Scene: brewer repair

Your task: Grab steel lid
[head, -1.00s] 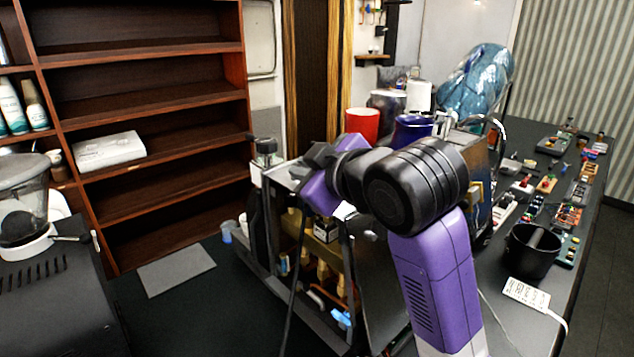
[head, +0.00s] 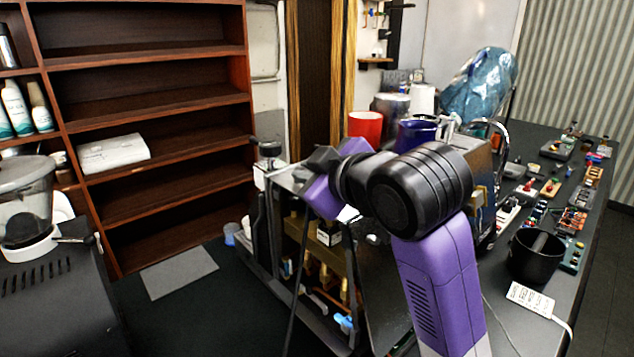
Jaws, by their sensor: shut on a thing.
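My gripper (head: 347,213) is at the upper front of the opened brewer, below the purple wrist. My own arm hides much of it, and its fingers show only as a small pale and dark patch. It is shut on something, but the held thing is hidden. I cannot make out the steel lid for certain. The brewer (head: 325,255) stands on the dark counter with its front open, showing brass parts and pipes inside. A dark flat panel (head: 385,295) slants at its right side, partly behind my arm.
A red cup (head: 365,126) and a blue cup (head: 416,134) stand on the brewer's top, close behind my wrist. A black bin (head: 534,256) and several small parts occupy the right counter. A grey flat sheet (head: 180,271) lies at left. A grinder (head: 27,205) stands far left.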

